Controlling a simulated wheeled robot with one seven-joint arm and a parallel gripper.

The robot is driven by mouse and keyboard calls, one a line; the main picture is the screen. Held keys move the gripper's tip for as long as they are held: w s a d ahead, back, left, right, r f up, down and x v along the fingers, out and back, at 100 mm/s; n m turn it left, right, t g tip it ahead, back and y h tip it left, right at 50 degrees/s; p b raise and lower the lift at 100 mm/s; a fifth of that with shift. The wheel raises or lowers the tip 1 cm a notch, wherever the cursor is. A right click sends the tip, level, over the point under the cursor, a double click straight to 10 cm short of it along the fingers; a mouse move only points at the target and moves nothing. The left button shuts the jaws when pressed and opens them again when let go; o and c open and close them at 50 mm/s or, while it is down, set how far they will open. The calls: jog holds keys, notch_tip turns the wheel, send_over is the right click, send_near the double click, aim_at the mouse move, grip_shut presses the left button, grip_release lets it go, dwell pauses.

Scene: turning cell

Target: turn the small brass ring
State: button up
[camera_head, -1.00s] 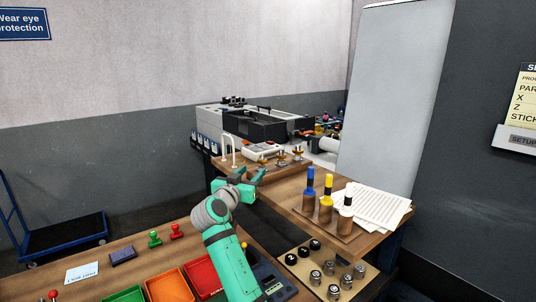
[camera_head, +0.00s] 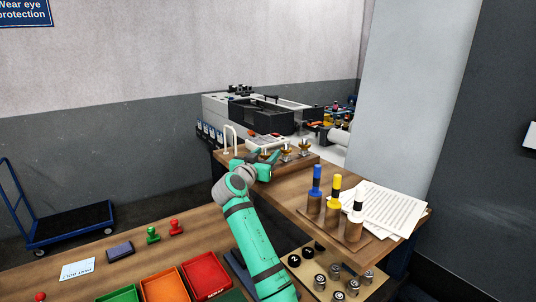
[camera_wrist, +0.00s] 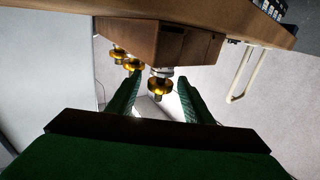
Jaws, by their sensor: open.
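Three brass rings stand in a row on a wooden block (camera_head: 306,162) on the far bench; in the head view the right one (camera_head: 304,147) and middle one (camera_head: 286,152) show, and my gripper partly covers the left one. The wrist view appears upside down. There, the nearest ring (camera_wrist: 160,86) is on a pale metal stem, with two others (camera_wrist: 133,66) (camera_wrist: 119,53) behind it to the left. I cannot tell which is the small one. My gripper (camera_wrist: 158,92) is open and empty, its green fingers on either side of the nearest ring in the picture; contact is not visible.
A white bent tube (camera_head: 230,138) rises left of my gripper. A grey machine (camera_head: 260,112) is behind.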

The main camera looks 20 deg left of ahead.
jog(key=c, duration=1.1)
jog(key=shift+o, duration=0.2)
jog(key=shift+a+h, duration=0.1)
jog(key=shift+h, duration=0.2)
jog(key=m+h, duration=0.2)
jog(key=shift+a+g+h, duration=0.1)
jog(key=shift+g+h, duration=0.2)
jog(key=shift+h, duration=0.1)
jog(key=shift+d+m+g+h, duration=0.1)
jog(key=shift+m+g+h, duration=0.5)
jog(key=shift+m+h, duration=0.5)
jog(key=shift+d+m+g+h, duration=0.1)
jog(key=shift+m+g+h, duration=0.55)
jog(key=shift+h, duration=0.85)
jog(key=shift+m+h, duration=0.4)
jog(key=shift+m, duration=0.05)
jog(key=shift+s+d+g, duration=0.1)
jog(key=shift+g, duration=0.15)
jog(key=shift+m+g+h, duration=0.3)
jog(key=shift+m+h, duration=0.2)
